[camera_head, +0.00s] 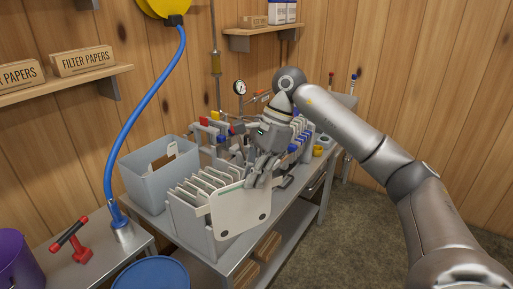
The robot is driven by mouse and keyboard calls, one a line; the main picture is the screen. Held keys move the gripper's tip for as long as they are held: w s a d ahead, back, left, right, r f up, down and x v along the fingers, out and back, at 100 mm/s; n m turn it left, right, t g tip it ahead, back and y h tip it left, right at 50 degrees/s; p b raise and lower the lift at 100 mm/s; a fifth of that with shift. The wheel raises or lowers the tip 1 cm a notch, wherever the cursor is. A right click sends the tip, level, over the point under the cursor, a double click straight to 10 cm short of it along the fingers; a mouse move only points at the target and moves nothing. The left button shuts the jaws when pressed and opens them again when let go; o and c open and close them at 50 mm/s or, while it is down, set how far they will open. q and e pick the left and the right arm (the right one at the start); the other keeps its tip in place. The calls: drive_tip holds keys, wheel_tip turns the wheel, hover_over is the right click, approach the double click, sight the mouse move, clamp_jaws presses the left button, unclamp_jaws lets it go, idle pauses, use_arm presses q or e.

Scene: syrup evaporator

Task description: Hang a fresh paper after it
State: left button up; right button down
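A pale filter paper (240,211) with rounded corners and two dark holes hangs tilted at the front right of a grey bin (189,222). Several more pale sheets (200,187) stand upright in that bin. My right gripper (258,178) comes in from the right, pointing down at the paper's upper edge, and its fingers appear closed on it. The filter press plates (302,130) with blue handles stand behind the gripper, partly hidden by it. More plates with red, blue and yellow handles (218,126) stand to its left. My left gripper is not in view.
A second grey bin (158,172) stands at the back left with a sheet in it. A blue hose (145,98) hangs to the metal bench at left, near a red-handled tool (78,247). A pressure gauge (240,87) is behind. The floor at right is clear.

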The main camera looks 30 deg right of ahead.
drive_tip(key=s+a+f+n+g+h, duration=0.4)
drive_tip(key=s+a+f+n, duration=0.7)
drive_tip(key=n, duration=0.7)
drive_tip(key=s+f, duration=0.1)
drive_tip(key=s, duration=0.1)
drive_tip(key=shift+s+f+n+g+h, duration=0.15)
drive_tip(key=shift+s+n+g+h, duration=0.15)
drive_tip(key=shift+s, duration=0.05)
drive_tip(key=shift+d, duration=0.1)
